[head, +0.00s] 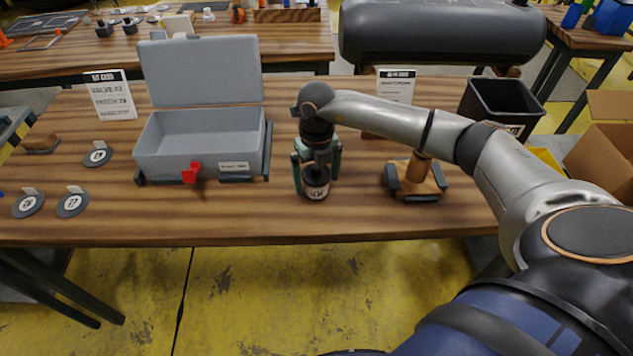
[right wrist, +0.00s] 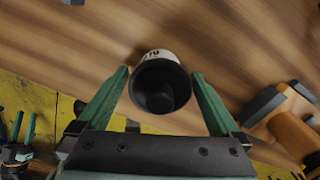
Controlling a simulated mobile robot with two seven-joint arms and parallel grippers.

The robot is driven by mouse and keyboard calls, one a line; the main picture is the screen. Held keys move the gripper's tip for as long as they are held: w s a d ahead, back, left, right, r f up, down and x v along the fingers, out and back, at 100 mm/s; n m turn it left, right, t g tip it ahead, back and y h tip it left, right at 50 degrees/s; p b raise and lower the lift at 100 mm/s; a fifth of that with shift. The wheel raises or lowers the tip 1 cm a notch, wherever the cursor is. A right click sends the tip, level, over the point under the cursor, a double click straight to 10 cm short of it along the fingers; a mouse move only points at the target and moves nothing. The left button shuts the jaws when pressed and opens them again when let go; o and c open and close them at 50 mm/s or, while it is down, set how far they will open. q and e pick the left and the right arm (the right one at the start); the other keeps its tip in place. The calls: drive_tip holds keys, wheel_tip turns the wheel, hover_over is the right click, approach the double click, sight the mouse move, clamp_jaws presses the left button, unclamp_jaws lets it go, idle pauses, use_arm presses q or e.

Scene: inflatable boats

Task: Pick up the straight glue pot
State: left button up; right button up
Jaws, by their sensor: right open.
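The straight glue pot (head: 316,187) is a small dark cylinder with a white label, standing upright on the wooden table near its front edge. The right wrist view shows its open, dark, hollow top and part of the label (right wrist: 160,85). My right gripper (head: 316,170) is over the pot, pointing down. Its green fingers are apart, one on each side of the pot, with a gap on both sides in the right wrist view (right wrist: 160,98). A second green-fingered gripper, which looks like my left, shows small at that view's lower left edge (right wrist: 22,130).
An open grey box (head: 195,150) with a red latch stands left of the pot. A wooden block with a peg and dark pads (head: 415,178) stands to the right. Labelled discs (head: 73,203) lie at the left. A black bin (head: 502,100) stands at the back right.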

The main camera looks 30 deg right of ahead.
drive_tip(key=shift+c, duration=0.4)
drive_tip(key=shift+r, duration=0.1)
drive_tip(key=c, duration=1.2)
drive_tip(key=shift+r, duration=0.15)
